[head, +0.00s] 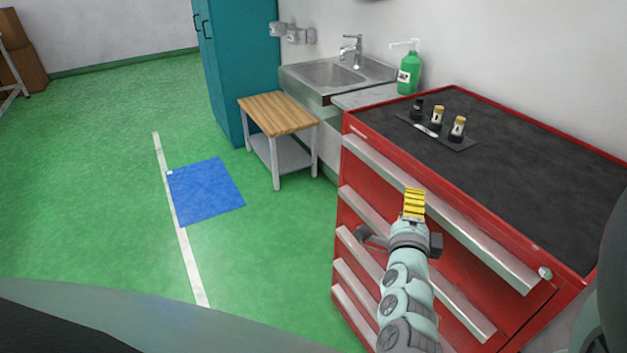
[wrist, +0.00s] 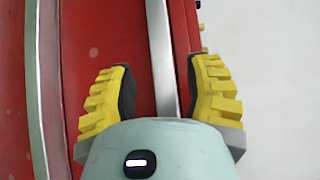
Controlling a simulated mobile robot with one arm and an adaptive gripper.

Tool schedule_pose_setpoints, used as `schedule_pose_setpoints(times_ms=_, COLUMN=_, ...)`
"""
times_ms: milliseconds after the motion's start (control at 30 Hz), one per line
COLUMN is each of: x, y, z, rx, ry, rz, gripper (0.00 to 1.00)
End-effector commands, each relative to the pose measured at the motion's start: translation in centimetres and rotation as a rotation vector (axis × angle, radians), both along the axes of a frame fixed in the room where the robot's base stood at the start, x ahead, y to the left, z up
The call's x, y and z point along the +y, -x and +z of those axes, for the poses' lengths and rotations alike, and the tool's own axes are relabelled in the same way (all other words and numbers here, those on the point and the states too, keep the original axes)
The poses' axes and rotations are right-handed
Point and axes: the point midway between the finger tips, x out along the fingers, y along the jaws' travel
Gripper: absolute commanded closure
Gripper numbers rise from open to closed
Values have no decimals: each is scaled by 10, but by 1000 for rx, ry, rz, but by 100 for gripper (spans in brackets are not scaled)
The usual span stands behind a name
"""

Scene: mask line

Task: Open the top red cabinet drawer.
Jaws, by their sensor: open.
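The red cabinet (head: 345,215) stands at the right with several drawers, each with a long silver handle strip. The top drawer handle (head: 480,243) runs along the upper front edge, and the drawer looks closed. My gripper (head: 414,203) has yellow fingers and reaches the front of the cabinet at the top handle. In the wrist view my gripper (wrist: 160,92) is open, one finger on each side of a silver handle strip (wrist: 161,50). The strip passes between the fingers with gaps on both sides. Contact with the red drawer front (wrist: 100,35) cannot be told.
The black cabinet top (head: 520,165) carries a small tray (head: 462,143) with bottles. A sink (head: 330,75), a green bottle (head: 408,75) and a wooden-topped table (head: 280,112) stand further back.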

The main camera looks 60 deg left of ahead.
Motion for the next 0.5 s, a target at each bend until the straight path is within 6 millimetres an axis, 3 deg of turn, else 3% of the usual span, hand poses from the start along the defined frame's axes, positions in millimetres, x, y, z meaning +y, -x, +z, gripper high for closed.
schedule_pose_setpoints(times_ms=200, x=17, y=-21, z=3, rx=-2, ry=-4, rz=-3, gripper=50)
schedule_pose_setpoints(times_ms=500, x=25, y=-31, z=1, rx=1, ry=-1, rz=-3, gripper=50)
